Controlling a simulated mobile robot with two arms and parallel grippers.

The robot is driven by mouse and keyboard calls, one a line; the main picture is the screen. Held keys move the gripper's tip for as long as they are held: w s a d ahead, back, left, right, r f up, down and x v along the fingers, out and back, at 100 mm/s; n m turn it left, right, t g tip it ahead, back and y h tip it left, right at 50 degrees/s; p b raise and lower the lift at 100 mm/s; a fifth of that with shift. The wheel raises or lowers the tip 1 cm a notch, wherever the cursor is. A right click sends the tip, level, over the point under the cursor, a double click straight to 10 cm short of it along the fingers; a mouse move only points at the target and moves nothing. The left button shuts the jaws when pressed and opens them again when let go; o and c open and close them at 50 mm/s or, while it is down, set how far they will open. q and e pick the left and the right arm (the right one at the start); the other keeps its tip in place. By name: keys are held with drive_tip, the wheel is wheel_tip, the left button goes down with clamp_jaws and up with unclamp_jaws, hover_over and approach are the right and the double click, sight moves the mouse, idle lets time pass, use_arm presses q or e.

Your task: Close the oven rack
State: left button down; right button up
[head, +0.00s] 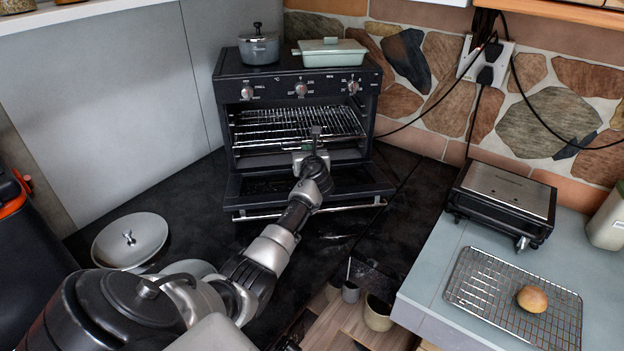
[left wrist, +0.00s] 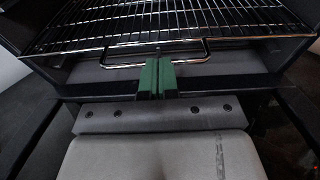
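The black oven (head: 228,120) stands on a dark counter with its door (head: 262,187) folded down. The wire rack (head: 270,125) is inside the oven cavity, level. Whether it sticks out past the front cannot be judged exactly. In the left wrist view the rack (left wrist: 210,22) fills the top, with a wire handle loop (left wrist: 120,67) at its front. My left gripper (head: 316,138) is in front of the rack above the open door. Its green fingertips (left wrist: 157,68) are together and meet the handle's middle; they hide that part, and I see no wire clearly clamped between them. My right gripper is not in view.
A grey pot (head: 259,48) and a green lidded dish (head: 329,52) stand on the oven. A round lid (head: 130,241) lies on the counter at left. A grill (head: 503,196) and a cooling rack (head: 468,287) with a bun (head: 532,298) are at right.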

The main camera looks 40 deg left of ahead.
sight(303, 139)
use_arm(q)
drive_tip(key=b+x, duration=0.3)
drive_tip(key=x, duration=0.2)
drive_tip(key=shift+w+a+r, duration=0.15)
drive_tip(key=shift+w+a, duration=0.05)
drive_tip(key=shift+a, duration=0.15)
drive_tip(key=shift+r, duration=0.45)
drive_tip(key=shift+a+r, duration=0.1)
